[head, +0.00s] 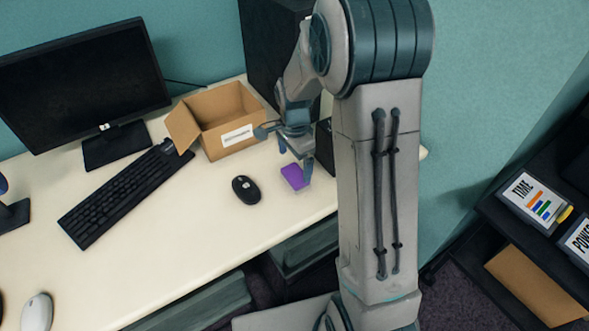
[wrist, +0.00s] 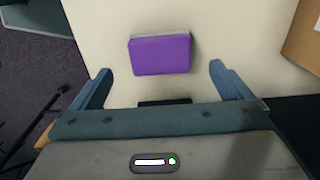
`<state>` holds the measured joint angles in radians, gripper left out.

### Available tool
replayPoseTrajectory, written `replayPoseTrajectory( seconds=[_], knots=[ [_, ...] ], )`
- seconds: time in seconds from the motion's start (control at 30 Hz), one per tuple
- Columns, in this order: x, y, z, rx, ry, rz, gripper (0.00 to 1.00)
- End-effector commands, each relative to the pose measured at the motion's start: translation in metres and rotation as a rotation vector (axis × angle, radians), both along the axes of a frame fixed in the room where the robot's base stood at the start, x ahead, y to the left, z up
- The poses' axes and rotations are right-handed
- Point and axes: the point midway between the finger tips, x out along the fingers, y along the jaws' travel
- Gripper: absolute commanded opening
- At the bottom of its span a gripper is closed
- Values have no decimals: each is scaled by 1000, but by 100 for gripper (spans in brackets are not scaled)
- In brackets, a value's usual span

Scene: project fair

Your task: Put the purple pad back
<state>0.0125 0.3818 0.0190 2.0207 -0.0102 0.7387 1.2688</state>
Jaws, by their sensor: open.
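The purple pad (head: 294,176) lies on the cream desk (head: 200,230), near its front edge and to the right of the black mouse. In the wrist view the purple pad (wrist: 160,54) lies flat just beyond my fingertips, about midway between them across the picture. My gripper (head: 295,160) is over the desk beside the pad, pointing down. The wrist view shows my gripper (wrist: 154,85) open, with nothing between its two blue fingers. A dark object (wrist: 164,102) shows partly behind the gripper's edge in the wrist view; I cannot tell what it is.
An open cardboard box (head: 228,132) with a white label stands behind the pad. A black mouse (head: 246,189), a keyboard (head: 120,192) and a monitor (head: 85,85) are to the left. A dark shelf with boxes (head: 535,202) is at the right.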

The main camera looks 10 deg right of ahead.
Motion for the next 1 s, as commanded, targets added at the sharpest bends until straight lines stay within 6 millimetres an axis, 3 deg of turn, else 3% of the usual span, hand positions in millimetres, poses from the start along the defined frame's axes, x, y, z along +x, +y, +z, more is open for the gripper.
replayPoseTrajectory(
  seconds=[0.03,0.2,0.47,0.67,0.8,1.0],
  knots=[
    [1,0,14,0,-5,0,98],
    [1,0,43,-1,-3,0,98],
    [-6,0,66,0,-9,39,98],
    [-50,1,101,-8,-56,308,98],
    [-95,1,123,-26,-98,573,98],
    [-157,2,139,-68,-148,935,98]
  ],
)
